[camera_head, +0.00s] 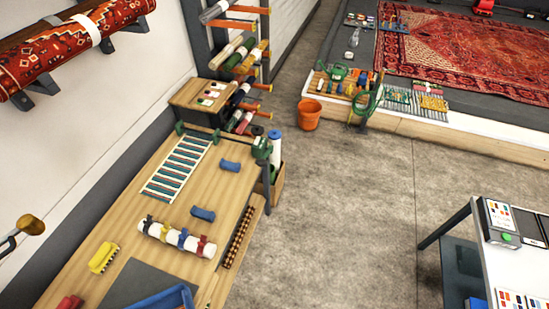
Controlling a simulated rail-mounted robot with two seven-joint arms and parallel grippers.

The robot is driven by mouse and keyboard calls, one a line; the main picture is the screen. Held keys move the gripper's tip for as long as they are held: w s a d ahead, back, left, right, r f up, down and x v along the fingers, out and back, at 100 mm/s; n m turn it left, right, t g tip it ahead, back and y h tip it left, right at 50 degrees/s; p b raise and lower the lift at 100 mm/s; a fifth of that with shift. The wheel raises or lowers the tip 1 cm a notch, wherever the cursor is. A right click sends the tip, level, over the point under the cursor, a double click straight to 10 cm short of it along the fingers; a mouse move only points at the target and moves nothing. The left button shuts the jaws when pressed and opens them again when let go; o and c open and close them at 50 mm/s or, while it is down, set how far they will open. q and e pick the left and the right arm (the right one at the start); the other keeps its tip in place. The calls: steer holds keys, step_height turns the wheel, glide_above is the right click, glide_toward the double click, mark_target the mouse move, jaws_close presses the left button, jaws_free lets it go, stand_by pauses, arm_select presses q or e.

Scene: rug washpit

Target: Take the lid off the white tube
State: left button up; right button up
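A white tube (275,152) with a blue top (274,134) stands upright at the far right corner of the wooden bench, its lower part in or behind a wooden box (276,190). The blue top looks like a lid and sits on the tube. Another white roll (160,232) lies on the bench with several coloured straps or clips around it; I cannot make out a lid on it. Neither of my grippers shows in this view.
The wooden bench (135,212) also holds a striped frame (180,165), blue rolls (203,213), a yellow brush (103,257) and a blue tray (165,300). An orange bucket (309,113) stands on open concrete floor (335,210). A white table (510,260) is at the right.

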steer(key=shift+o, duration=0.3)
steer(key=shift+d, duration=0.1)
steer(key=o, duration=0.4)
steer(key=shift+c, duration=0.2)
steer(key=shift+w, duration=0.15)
